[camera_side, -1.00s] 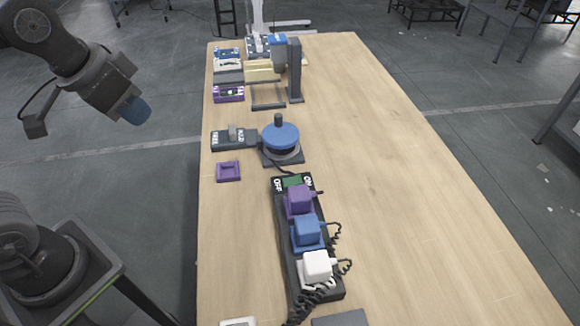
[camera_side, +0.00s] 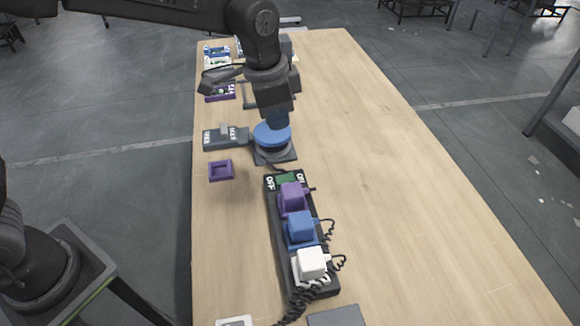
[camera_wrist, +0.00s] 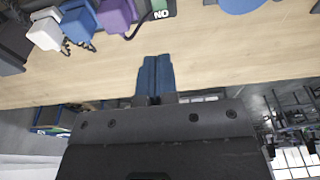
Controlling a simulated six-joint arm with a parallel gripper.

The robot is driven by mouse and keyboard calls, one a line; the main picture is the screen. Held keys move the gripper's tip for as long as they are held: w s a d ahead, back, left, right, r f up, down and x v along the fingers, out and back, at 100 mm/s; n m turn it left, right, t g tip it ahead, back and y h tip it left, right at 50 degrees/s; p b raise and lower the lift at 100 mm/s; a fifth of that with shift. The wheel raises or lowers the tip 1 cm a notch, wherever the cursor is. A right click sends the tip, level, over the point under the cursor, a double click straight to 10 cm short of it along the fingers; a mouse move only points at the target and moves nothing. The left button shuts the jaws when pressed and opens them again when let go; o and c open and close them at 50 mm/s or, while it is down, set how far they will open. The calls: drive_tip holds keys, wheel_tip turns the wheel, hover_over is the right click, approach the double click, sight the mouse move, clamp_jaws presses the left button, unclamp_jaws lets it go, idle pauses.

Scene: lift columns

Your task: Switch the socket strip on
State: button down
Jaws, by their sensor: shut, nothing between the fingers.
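The black socket strip (camera_side: 276,222) lies lengthwise on the table in the side view. A green switch (camera_side: 287,179) sits at its far end, between OFF on the left and ON on the right. A purple plug (camera_side: 291,197), a blue plug (camera_side: 300,226) and a white plug (camera_side: 311,261) stand along it. My gripper (camera_side: 277,120) is shut and empty, beyond the strip's switch end, overlapping the blue round knob (camera_side: 268,137) in the picture. In the wrist view the shut blue fingers (camera_wrist: 155,76) point toward bare wood, with the green switch (camera_wrist: 161,6) near the top edge.
A grey box with a lever (camera_side: 238,138) adjoins the knob. A purple square frame (camera_side: 221,170) lies left of the strip. Coiled cords hang by the plugs. Grey and white pieces lie at the near edge. The table (camera_side: 400,220) right of the strip is clear.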

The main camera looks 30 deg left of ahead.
sight(292, 176)
idle(0.3)
drive_tip(key=f, duration=0.4)
drive_tip(key=w+d+f, duration=0.1)
drive_tip(key=f, duration=0.9)
drive_tip(key=shift+w+d, duration=0.3)
